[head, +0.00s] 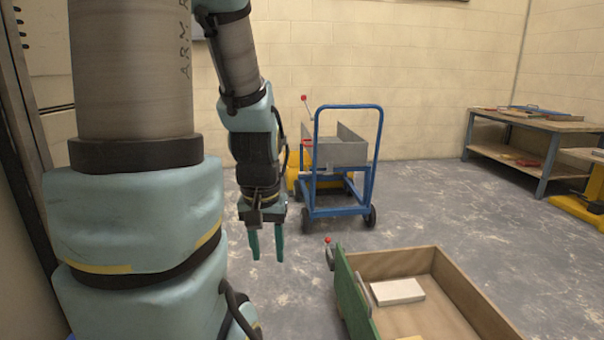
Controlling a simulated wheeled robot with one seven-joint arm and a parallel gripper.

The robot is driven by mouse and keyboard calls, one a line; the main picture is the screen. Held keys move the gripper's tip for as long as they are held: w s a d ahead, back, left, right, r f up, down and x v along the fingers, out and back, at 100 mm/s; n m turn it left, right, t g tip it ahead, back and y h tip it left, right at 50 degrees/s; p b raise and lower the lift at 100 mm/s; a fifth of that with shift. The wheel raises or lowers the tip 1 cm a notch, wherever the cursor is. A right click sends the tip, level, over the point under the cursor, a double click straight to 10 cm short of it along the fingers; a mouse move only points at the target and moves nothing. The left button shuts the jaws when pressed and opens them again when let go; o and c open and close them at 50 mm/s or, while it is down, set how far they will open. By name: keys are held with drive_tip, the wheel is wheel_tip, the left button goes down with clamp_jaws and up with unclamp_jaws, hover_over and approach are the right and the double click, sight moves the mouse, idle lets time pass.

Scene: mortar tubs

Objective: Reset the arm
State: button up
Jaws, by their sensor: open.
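My gripper (266,244) hangs at the end of my arm, left of the middle of the head view. Its two teal fingers point down and stand apart, with nothing between them. It is above the grey floor, left of the blue cart and up and left of the wooden tub. My arm's thick links fill the left of the view and hide what lies behind them.
A blue cart (311,200) with a grey metal tub (345,153) stands behind my gripper. A wooden tub (465,290) with a green end and a white block (398,291) is at the lower right. A workbench (500,156) stands at the back right. The floor between is clear.

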wheel_tip(320, 180, up, 29)
drive_tip(key=p, duration=2.7)
drive_tip(key=shift+f, duration=0.15)
